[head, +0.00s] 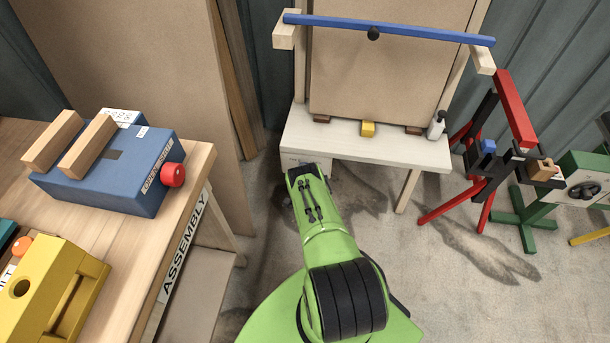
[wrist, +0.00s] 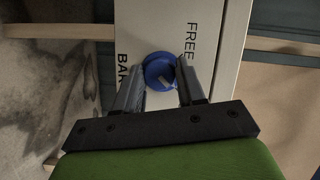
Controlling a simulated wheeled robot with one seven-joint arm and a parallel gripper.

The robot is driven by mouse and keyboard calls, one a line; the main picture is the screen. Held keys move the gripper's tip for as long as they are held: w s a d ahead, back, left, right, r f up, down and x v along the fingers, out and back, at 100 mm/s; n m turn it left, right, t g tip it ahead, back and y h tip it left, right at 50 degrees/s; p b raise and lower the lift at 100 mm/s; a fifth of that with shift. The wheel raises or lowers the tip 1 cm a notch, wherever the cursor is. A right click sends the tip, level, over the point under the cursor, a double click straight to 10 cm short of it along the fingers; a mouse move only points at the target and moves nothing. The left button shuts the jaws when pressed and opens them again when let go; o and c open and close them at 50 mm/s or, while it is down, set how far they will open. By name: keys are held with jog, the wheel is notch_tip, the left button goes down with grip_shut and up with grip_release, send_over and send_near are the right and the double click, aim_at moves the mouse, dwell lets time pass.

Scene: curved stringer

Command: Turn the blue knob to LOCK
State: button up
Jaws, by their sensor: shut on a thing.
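The blue knob (wrist: 159,68) shows in the wrist view on a white panel (wrist: 150,20). A pale mark shows on its face, partly between my fingers. The word FREE is printed to its right and letters reading BAR to its left; no LOCK label can be read. My gripper (wrist: 161,80) has one finger on each side of the knob and is shut on it. In the head view my green arm reaches to the front of the white bench (head: 370,145) and hides the knob and the fingers.
A blue rod (head: 420,33) spans the bench's uprights. A yellow block (head: 368,129) and a small bottle (head: 437,127) stand on the bench. A red and black stand (head: 515,105) is at right. The assembly table (head: 150,240) with a blue box (head: 115,170) is at left.

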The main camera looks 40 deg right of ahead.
jog(key=shift+w, duration=0.1)
dwell(0.5)
jog(key=o, duration=1.1)
jog(key=shift+a, duration=0.1)
jog(key=shift+c, duration=0.2)
